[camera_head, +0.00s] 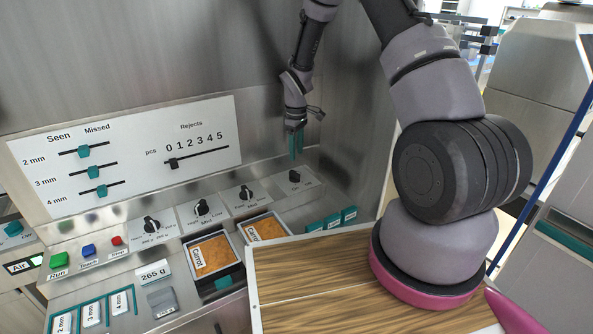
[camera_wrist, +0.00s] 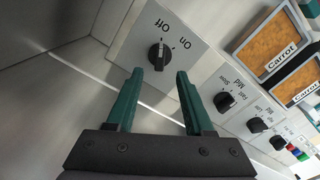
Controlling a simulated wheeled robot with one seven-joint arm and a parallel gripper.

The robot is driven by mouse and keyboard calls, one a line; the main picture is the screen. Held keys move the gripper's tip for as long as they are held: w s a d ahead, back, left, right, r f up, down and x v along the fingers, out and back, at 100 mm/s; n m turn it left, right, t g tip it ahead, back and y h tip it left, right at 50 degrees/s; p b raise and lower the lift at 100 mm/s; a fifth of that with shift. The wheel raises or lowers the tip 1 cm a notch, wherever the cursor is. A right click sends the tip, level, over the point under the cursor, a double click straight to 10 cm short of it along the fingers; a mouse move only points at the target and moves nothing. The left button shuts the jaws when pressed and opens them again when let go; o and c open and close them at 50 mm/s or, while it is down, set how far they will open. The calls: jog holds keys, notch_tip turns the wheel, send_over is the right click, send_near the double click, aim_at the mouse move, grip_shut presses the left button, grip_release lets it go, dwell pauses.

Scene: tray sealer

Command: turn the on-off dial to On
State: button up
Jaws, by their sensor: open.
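The on-off dial (camera_wrist: 159,55) is a black knob on a light plate, with the words Off and On beside it in the wrist view. Its ridge runs roughly up and down in that view, with one end towards Off rather than On. The dial also shows in the head view (camera_head: 294,176), at the right end of the row of dials. My gripper (camera_wrist: 160,74) is open, its two teal fingers apart and empty. The fingertips are close to the dial, with the knob lined up between them and apparently not touched. In the head view my gripper (camera_head: 296,155) is just above the dial.
A speed dial (camera_wrist: 224,101) and other black dials sit along the same panel. Trays labelled Carrot (camera_head: 213,256) lie in front of them. A wooden board (camera_head: 310,285) is at the front right. A metal wall (camera_head: 200,55) rises behind the panel.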

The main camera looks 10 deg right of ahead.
aim_at(296, 172)
notch_tip(296, 172, down, 8)
jog(key=shift+f, duration=0.1)
dwell(0.4)
grip_shut()
